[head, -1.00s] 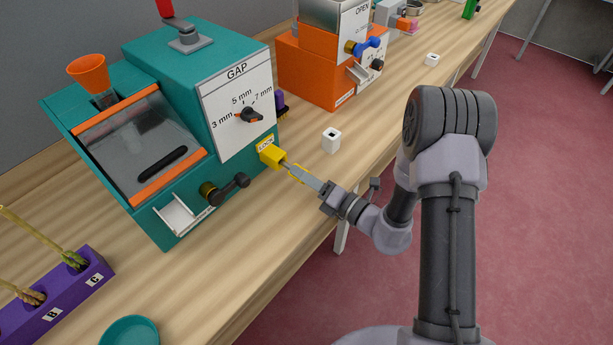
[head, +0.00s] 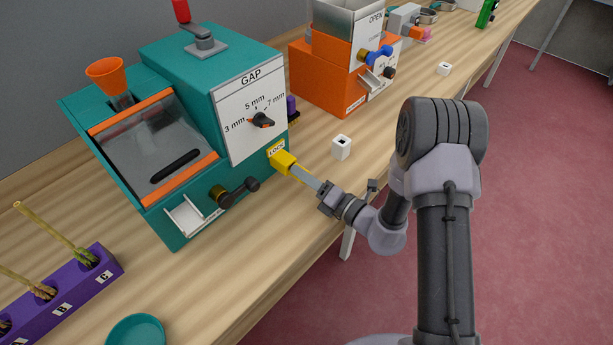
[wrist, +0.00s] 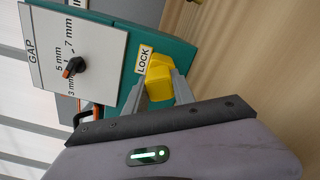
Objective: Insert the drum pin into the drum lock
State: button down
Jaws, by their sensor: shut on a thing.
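The teal drum machine (head: 215,70) stands on the bench with a LOCK label low on its right side. Yellow parts (head: 284,162) sit at the lock just below that label. In the wrist view, the yellow drum pin (wrist: 160,86) is between my gripper's fingertips, up against the machine beside the LOCK label (wrist: 144,58). My gripper (head: 297,170) is shut on the pin and reaches in from the right. It also shows in the wrist view (wrist: 163,92). Pin and lock run together in yellow, and I cannot tell how deep the pin sits.
A crank handle (head: 238,190) and the white gap panel (head: 250,115) are close to the lock. A white block with a dark hole (head: 341,147) stands to the right. An orange machine (head: 325,80) is behind. A purple ear rack (head: 75,293) is at lower left.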

jog(key=shift+w+a, duration=0.2)
jog(key=c, duration=1)
grip_release()
jog(key=shift+o, duration=0.2)
jog(key=p+v, duration=0.3)
jog(key=v, duration=1.4)
jog(key=s+a+r+n+g+h+b, duration=0.1)
jog(key=s+a+r+n+g, duration=0.3)
jog(key=s+r+n+g, duration=0.45)
jog(key=s+a+r+n+g+h+b, duration=0.25)
jog(key=s+n+g, duration=0.2)
jog(key=n, duration=0.75)
jog(key=s+d+r+n+t+h+b, duration=0.1)
jog(key=s+d+r+n+t+h, duration=0.2)
jog(key=d+r+n+t+h, duration=0.4)
jog(key=d+n+h, duration=0.1)
jog(key=n, duration=0.5)
jog(key=shift+s+r+t+h, duration=0.25)
jog(key=shift+s+t+h, duration=0.1)
jog(key=shift+t, duration=0.05)
